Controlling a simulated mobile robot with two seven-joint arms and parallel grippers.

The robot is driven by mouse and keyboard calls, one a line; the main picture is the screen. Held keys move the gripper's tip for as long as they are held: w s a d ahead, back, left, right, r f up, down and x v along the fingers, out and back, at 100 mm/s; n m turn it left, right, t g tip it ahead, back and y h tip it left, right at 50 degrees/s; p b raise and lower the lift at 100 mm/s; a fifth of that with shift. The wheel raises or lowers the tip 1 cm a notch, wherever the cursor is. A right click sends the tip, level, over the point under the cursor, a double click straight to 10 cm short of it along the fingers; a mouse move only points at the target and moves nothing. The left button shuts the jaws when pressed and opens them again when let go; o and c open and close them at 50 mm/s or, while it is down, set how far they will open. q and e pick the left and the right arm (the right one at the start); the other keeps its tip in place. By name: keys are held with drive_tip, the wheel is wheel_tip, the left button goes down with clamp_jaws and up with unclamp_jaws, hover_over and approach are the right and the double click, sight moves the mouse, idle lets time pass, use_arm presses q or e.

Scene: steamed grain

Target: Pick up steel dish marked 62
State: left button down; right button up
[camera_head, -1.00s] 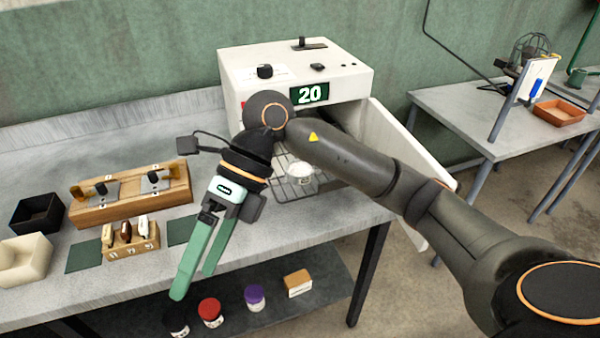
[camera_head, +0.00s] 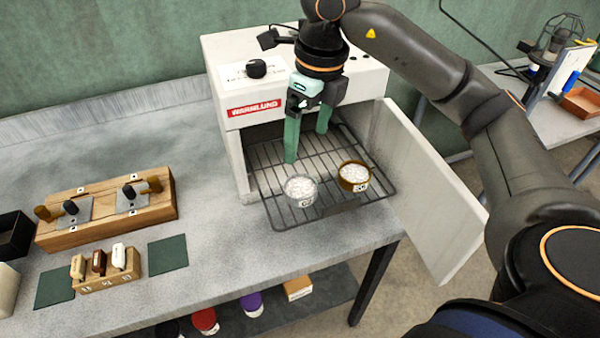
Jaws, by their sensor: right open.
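A steel dish (camera_head: 300,190) filled with white grain stands upright on the wire rack, near its front left. Its small front label is too blurred to read surely. A brass-coloured dish (camera_head: 354,176), also full of white grain, stands to its right on the same rack; the two are apart. My right gripper (camera_head: 307,146) comes in from above with green fingers pointing down. It is open and empty, above and behind the steel dish in the picture, in front of the oven opening. It touches neither dish. My left gripper is out of view.
The white oven (camera_head: 235,140) stands behind the pulled-out wire rack (camera_head: 268,165). Its open door (camera_head: 430,190) stands along the right side. A wooden block with metal plates (camera_head: 105,215), a small tag holder (camera_head: 106,275) and green mats (camera_head: 168,253) lie left. The bench between is clear.

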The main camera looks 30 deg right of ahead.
hover_over(299, 192)
drive_tip(key=f, duration=0.7)
drive_tip(key=shift+s+d, duration=0.25)
drive_tip(key=shift+s, duration=0.15)
drive_tip(key=shift+w+a+f+p, duration=0.15)
drive_tip(key=shift+f+p, duration=0.25)
drive_tip(key=shift+f, duration=2.3)
drive_tip(key=shift+c, duration=0.2)
drive_tip(key=c, duration=1.1)
drive_tip(key=shift+r, duration=0.15)
drive_tip(key=shift+c, duration=0.2)
